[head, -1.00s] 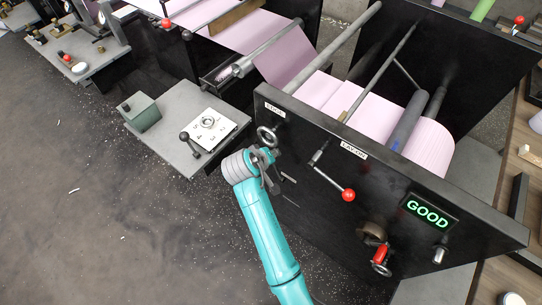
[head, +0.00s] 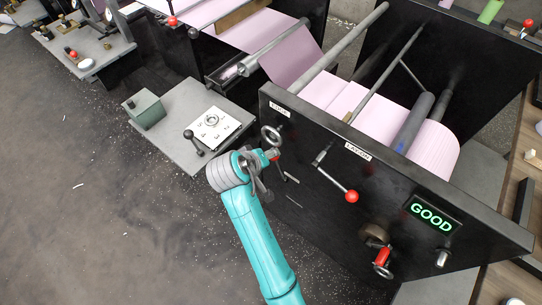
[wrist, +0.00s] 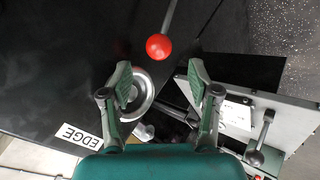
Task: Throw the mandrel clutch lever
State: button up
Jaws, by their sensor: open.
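A lever with a red ball (wrist: 158,46) lies just ahead of my gripper (wrist: 160,78) in the wrist view. Its rod runs to the top edge. The fingers are apart with nothing between them, and the ball is beyond the tips, apart from them. In the head view a red knob (head: 275,153) shows beside my gripper (head: 264,172), under the handwheel (head: 271,135); my gripper hides most of its rod. Another red-ball lever (head: 351,196) hangs below the LAY-ON label (head: 357,151). No mandrel clutch label is readable.
The black panel (head: 320,225) also carries an EDGE label (head: 280,109), a red-handled crank (head: 382,256) and a lit GOOD display (head: 431,217). A grey table (head: 170,130) with a black-knobbed lever (head: 189,135) stands left. Open floor lies at the left.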

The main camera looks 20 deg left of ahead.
jog(key=shift+v, duration=2.15)
jog(key=s+d+f+t+y, duration=0.1)
jog(key=s+d+f, duration=0.2)
jog(key=d+f, duration=0.9)
jog(key=s+d+f+m+t+y, duration=0.1)
jog(key=s+d+f+m+y, duration=0.1)
jog(key=s+d, duration=0.8)
jog(key=s+d+r+m+t, duration=0.25)
jog(key=s+d+r, duration=0.25)
jog(key=s+d, duration=0.55)
jog(key=s+d+r+m+t+h, duration=0.1)
jog(key=s+r+m, duration=0.3)
jog(key=s+r, duration=0.8)
jog(key=shift+d+t+h, duration=0.3)
jog(key=shift+d+t, duration=0.25)
jog(key=shift+d, duration=0.05)
jog(key=shift+m, duration=0.25)
